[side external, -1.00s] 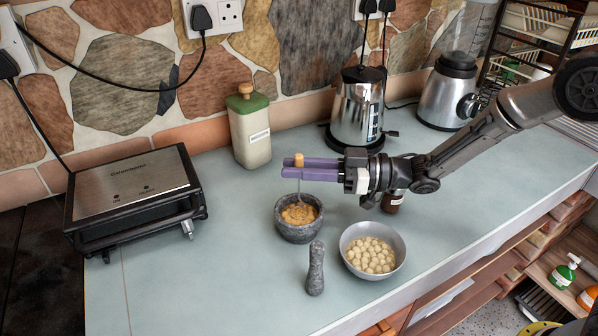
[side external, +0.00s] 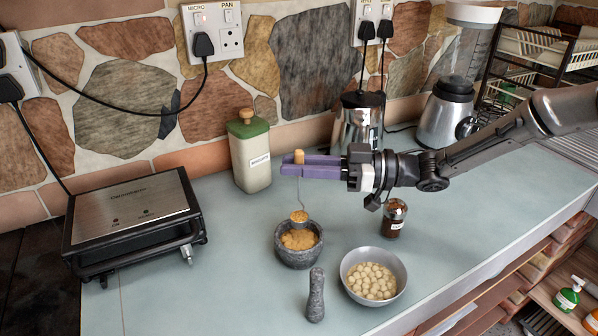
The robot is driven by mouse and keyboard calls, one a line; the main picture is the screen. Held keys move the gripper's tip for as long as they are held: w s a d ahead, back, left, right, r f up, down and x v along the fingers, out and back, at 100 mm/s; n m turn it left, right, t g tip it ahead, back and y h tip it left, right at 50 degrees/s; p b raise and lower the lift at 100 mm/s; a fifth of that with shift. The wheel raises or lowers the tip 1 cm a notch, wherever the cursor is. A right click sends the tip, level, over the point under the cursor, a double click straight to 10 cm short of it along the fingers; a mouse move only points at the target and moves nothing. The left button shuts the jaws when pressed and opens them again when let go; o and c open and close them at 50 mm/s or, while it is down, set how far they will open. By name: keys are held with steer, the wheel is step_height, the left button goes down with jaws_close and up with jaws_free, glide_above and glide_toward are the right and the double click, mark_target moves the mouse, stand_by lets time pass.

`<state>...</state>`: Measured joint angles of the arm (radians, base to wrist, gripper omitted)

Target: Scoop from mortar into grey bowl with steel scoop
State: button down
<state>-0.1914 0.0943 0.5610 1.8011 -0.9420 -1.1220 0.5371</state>
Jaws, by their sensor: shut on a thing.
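My gripper (side external: 300,168) has purple fingers shut on the wooden handle end of the steel scoop (side external: 299,216). The scoop hangs down on a thin stem, and its bowl holds a tan-orange heap just above the mortar. The grey stone mortar (side external: 298,255) stands on the counter with more of the same tan-orange contents inside. The grey bowl (side external: 347,278) is to the right and nearer the front, filled with pale round pieces. My gripper is above the mortar, up and left of the grey bowl.
A brown jar (side external: 394,218) is behind the bowl. A green-lidded canister (side external: 250,152), a kettle (side external: 357,122) and a black-and-steel grill (side external: 133,222) stand around.

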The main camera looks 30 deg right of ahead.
steer(key=shift+r, duration=0.15)
steer(key=s+d+f+m+t+h, duration=0.1)
steer(key=s+d, duration=0.2)
steer(key=s, duration=0.4)
steer(key=s+d+f+m+t+h, duration=0.2)
steer(key=s+d, duration=0.1)
steer(key=s, duration=0.5)
steer(key=shift+d+t, duration=0.25)
steer(key=shift+t, duration=0.05)
steer(key=shift+d, duration=0.1)
